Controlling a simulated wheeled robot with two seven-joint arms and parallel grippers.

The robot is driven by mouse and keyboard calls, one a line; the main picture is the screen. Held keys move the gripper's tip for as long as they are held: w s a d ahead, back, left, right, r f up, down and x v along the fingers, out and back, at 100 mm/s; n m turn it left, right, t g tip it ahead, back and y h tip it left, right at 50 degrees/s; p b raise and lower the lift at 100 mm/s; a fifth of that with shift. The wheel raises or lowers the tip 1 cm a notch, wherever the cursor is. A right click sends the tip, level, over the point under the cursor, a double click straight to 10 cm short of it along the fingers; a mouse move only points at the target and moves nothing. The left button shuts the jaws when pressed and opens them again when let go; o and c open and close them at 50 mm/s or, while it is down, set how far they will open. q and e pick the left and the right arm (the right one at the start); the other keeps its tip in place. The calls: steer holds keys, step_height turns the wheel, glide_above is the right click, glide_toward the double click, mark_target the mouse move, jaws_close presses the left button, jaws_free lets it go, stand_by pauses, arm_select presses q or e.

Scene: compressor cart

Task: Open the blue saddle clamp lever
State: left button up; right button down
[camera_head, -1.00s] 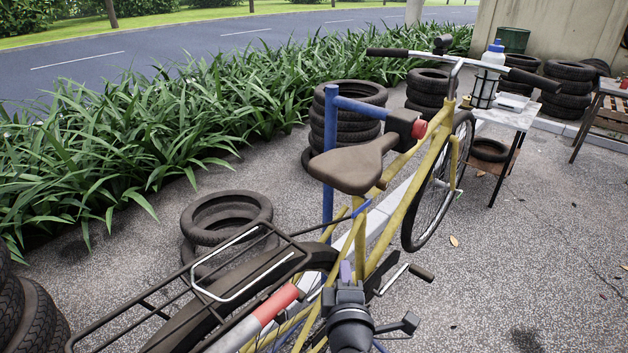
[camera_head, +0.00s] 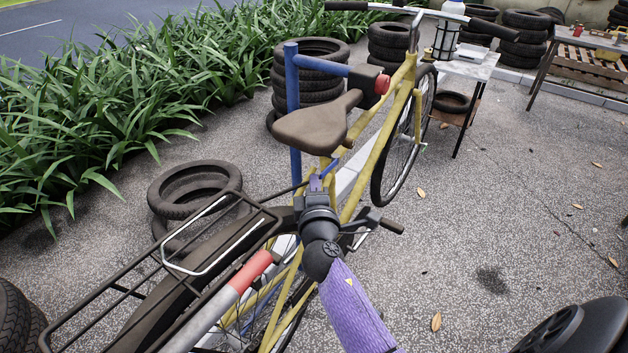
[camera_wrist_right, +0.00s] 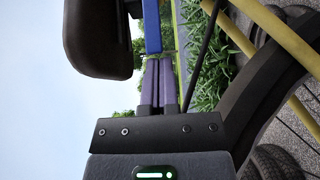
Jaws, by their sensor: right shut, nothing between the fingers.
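The blue saddle clamp lever (camera_head: 330,166) is a small blue bar just below the brown saddle (camera_head: 318,122) of the yellow bicycle (camera_head: 368,178). My right gripper (camera_head: 316,184), with purple fingers, is just below and left of the lever. In the wrist view its fingers (camera_wrist_right: 159,80) are together with nothing between them. A blue bar (camera_wrist_right: 152,25), apparently the lever, lies right beyond the fingertips; I cannot tell whether they touch. The saddle (camera_wrist_right: 98,38) is beside it. The clamp itself is mostly hidden. My left gripper is not in view.
A blue stand (camera_head: 291,90) holds the bicycle. A black rear rack (camera_head: 110,290) is left of my right arm. Tires (camera_head: 195,188) lie by the plants (camera_head: 90,130). A side table (camera_head: 470,62) is at the back. The pavement at right is mostly free.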

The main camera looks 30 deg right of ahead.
steer(key=shift+w+d, duration=0.3)
steer(key=shift+w, duration=0.3)
steer(key=shift+s+r, duration=0.1)
